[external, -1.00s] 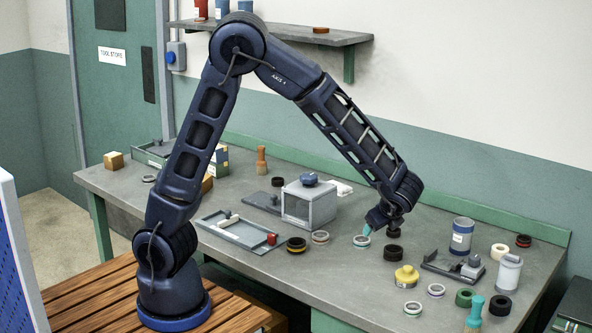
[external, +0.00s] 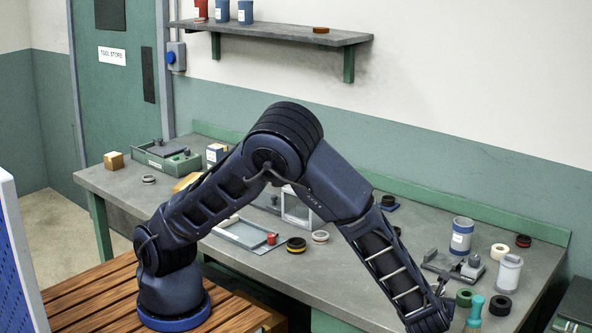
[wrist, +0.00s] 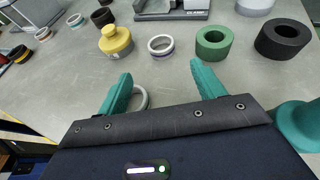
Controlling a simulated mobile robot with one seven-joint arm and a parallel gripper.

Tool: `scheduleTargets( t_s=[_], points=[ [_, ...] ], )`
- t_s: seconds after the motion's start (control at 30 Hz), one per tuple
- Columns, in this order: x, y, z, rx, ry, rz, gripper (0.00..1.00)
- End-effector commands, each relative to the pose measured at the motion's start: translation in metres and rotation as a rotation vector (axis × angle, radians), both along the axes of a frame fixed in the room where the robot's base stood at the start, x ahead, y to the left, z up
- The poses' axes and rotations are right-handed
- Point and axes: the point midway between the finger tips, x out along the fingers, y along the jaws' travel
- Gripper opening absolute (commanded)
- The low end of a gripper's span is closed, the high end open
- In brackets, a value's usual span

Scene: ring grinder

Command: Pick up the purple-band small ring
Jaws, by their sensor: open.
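The small pale ring with a purplish band (wrist: 161,45) lies flat on the grey bench, just beyond my fingertips in the wrist view. My gripper (wrist: 160,70) is open and empty, its two teal fingers spread apart. The ring is ahead of the gap between them, apart from both. A second pale small ring (wrist: 142,98) lies nearer, partly hidden by the left finger; its band colour is unclear. In the external view my arm covers the purple-band ring's area.
A yellow knobbed piece (wrist: 116,41) stands left of the ring. A green ring (wrist: 213,44) and a black ring (wrist: 283,39) lie to its right. A teal post (wrist: 298,125) stands close on the right. A grey fixture (external: 455,267) is beyond.

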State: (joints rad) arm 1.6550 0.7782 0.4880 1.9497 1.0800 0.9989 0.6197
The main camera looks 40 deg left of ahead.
Motion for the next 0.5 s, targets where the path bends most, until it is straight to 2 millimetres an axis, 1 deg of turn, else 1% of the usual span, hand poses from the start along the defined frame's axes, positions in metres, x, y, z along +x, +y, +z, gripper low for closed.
scheduleTargets(
  t_s=[0.03,0.2,0.43,0.5],
  points=[
    [0.008,0.004,-0.003,0.002,-0.001,0.003,0.68],
    [0.026,0.011,-0.011,0.001,-0.001,0.003,0.68],
    [0.038,0.016,-0.015,0.0,0.0,0.003,0.68],
    [0.046,0.018,-0.016,0.0,0.0,0.003,0.68]
  ],
)
